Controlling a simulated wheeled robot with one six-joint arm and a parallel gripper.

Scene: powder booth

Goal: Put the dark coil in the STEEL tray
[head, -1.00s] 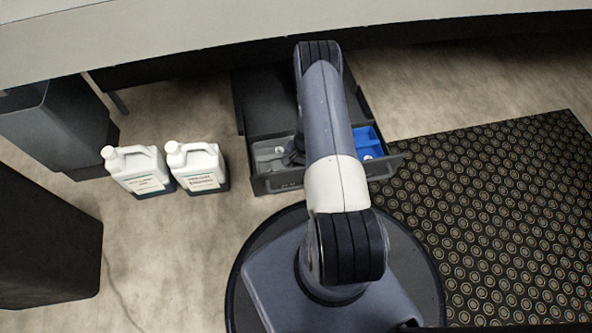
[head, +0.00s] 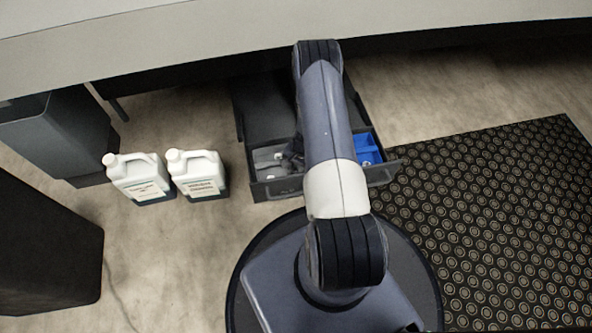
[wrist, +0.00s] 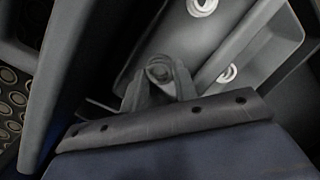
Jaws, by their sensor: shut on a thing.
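The dark coil (wrist: 159,69) is between the fingertips of my gripper (wrist: 158,86) in the wrist view. The gripper is shut on it. Coil and fingers are over or inside the grey steel tray (wrist: 262,45); I cannot tell whether the coil touches its floor. In the head view the steel tray (head: 268,159) is the left insert of an open drawer, and my arm hides part of the drawer. The coil cannot be made out clearly there.
Two pale rings, one upper (wrist: 202,5) and one lower (wrist: 228,73), lie in the steel tray. A blue tray (head: 368,142) is at the drawer's right. White jugs (head: 140,178) stand on the floor left of the dark drawer (head: 275,188). A patterned mat (head: 490,210) lies right.

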